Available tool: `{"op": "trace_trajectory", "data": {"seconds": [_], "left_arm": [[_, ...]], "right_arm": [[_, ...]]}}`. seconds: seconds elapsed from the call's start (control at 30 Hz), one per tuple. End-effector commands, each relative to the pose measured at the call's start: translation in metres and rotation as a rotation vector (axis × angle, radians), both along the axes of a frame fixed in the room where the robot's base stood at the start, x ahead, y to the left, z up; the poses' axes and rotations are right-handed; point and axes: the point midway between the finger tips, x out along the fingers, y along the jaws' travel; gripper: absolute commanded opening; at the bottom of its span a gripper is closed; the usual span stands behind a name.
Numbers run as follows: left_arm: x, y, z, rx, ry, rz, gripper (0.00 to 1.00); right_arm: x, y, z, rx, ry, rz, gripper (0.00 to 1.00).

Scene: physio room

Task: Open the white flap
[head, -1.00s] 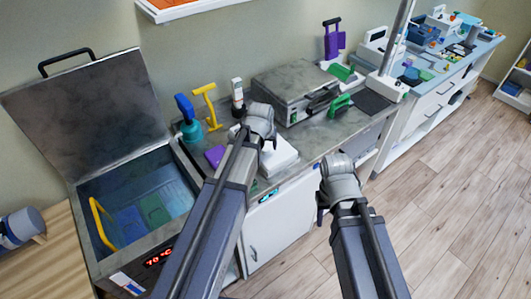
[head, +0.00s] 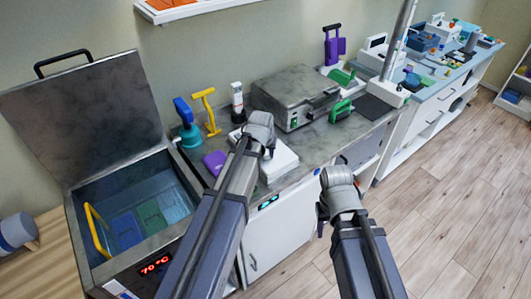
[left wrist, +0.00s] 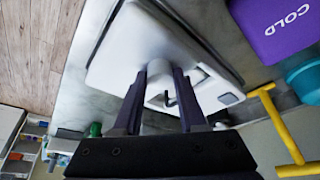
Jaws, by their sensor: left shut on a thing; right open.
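The white flap (left wrist: 125,55) appears to be the pale lid of a low white unit (head: 279,165) on the grey counter. Its hinge side and how far it stands open cannot be made out. My left gripper (head: 268,151) is over this unit and hides part of it. In the left wrist view, the left gripper (left wrist: 157,85) has its dark fingers closed around a short, pale round knob on the white unit. My right gripper (head: 324,210) is open and empty, in the air before the white cabinet front.
A purple pack (head: 214,162), a blue-handled teal plunger (head: 188,125) and a yellow T-handle (head: 208,110) stand close left of the unit. A steel box (head: 295,97) is behind it. An open water tank (head: 130,215) is at left. Floor at right is clear.

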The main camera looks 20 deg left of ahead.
Motion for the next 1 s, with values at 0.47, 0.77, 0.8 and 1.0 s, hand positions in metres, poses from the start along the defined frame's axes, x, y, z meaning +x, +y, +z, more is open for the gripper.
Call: {"op": "trace_trajectory", "data": {"seconds": [0.47, 0.77, 0.8, 1.0], "left_arm": [[-0.0001, -0.0001, 0.0000, 0.000, 0.000, 0.000, 0.00], [-0.0001, -0.0001, 0.0000, 0.000, 0.000, 0.000, 0.00], [-0.0001, -0.0001, 0.0000, 0.000, 0.000, 0.000, 0.00], [0.0000, -0.0001, 0.0000, 0.000, 0.000, 0.000, 0.00]], "right_arm": [[0.0000, 0.0000, 0.0000, 0.000, 0.000, 0.000, 0.50], [0.0000, 0.0000, 0.0000, 0.000, 0.000, 0.000, 0.50], [0.0000, 0.0000, 0.0000, 0.000, 0.000, 0.000, 0.50], [0.0000, 0.0000, 0.0000, 0.000, 0.000, 0.000, 0.50]]}}
